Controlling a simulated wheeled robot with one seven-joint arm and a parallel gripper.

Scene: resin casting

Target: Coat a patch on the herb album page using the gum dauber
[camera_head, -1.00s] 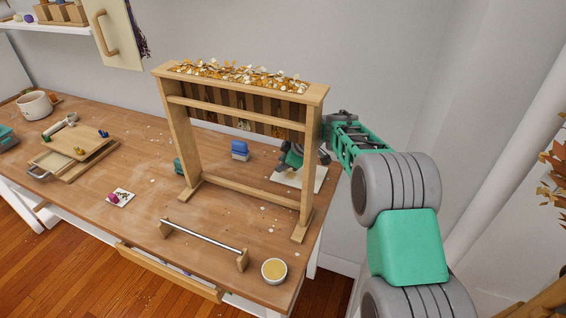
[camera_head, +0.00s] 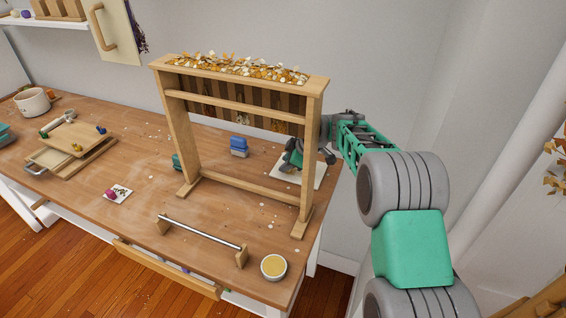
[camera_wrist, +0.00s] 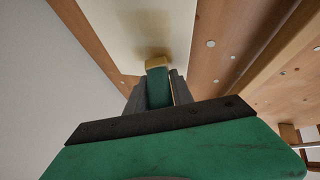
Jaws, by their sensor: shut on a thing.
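The herb album page (camera_head: 315,172) is a pale sheet flat on the table's right end, partly hidden by the wooden stand and my gripper. In the wrist view the page (camera_wrist: 128,22) is cream and bare apart from a faint brownish patch or shadow by the dauber tip. My gripper (camera_head: 292,160) is over the page, behind the stand's right leg. In the wrist view my gripper (camera_wrist: 158,92) is shut on the gum dauber (camera_wrist: 158,85), which has a green handle and a yellowish tip. The tip is at the page surface; I cannot tell whether it touches.
A wooden stand (camera_head: 240,185) with golden flakes on top rises close to my gripper. A blue block (camera_head: 239,146) lies behind it. A white bowl of yellow stuff (camera_head: 273,267) and a metal rail (camera_head: 200,232) are at the front. Boards (camera_head: 75,140) lie left.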

